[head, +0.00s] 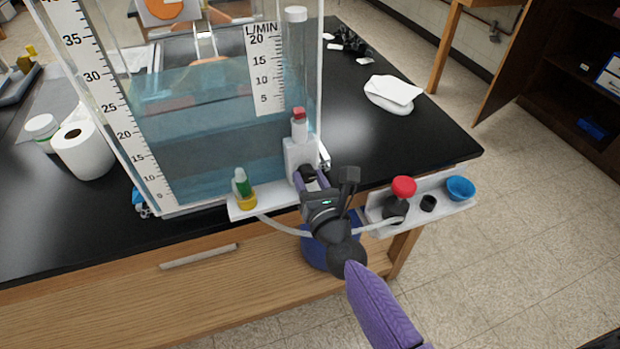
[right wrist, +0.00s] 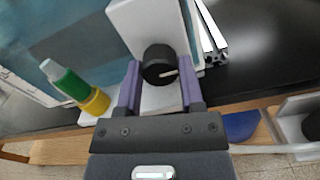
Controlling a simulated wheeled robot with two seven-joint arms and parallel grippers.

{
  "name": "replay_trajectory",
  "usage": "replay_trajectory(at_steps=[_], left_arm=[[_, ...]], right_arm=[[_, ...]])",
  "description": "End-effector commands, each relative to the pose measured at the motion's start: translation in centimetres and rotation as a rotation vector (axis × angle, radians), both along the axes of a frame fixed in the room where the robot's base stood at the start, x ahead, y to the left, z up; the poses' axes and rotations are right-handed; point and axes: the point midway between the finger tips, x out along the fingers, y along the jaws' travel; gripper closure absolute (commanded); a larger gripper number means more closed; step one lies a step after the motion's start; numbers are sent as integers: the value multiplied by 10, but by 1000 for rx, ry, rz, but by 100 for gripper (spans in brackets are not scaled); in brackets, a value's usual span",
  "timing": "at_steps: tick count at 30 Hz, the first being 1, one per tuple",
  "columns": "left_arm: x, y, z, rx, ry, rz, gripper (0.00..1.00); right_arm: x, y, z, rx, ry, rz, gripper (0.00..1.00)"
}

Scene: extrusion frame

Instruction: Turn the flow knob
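The flow knob (right wrist: 160,66) is a round black knob with a white mark, on the front of a white flow meter block (head: 300,160). My right gripper (head: 311,178) reaches it from the front. In the right wrist view, the purple fingers of the right gripper (right wrist: 159,80) stand on both sides of the knob, with no clear gap. They look shut on it. In the head view my gripper hides most of the knob. A clear tube with an L/MIN scale (head: 265,70) rises above the block. My left gripper is not in view.
A water tank (head: 200,140) stands behind, on the black table (head: 440,140). A green and yellow fitting (head: 243,188) is left of the block. Pale hoses run beside my gripper.

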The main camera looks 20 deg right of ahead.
Motion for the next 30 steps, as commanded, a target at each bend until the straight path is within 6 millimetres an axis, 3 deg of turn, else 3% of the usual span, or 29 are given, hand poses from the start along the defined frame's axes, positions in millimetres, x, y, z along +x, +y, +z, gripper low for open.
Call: replay_trajectory(at_steps=[1,3,17,30], left_arm=[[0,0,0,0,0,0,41],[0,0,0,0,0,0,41],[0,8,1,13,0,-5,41],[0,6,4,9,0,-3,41]], right_arm=[[0,0,0,0,0,0,86],[0,0,0,0,0,0,100],[0,0,0,-104,-4,0,100],[0,0,0,-496,-17,0,100]])
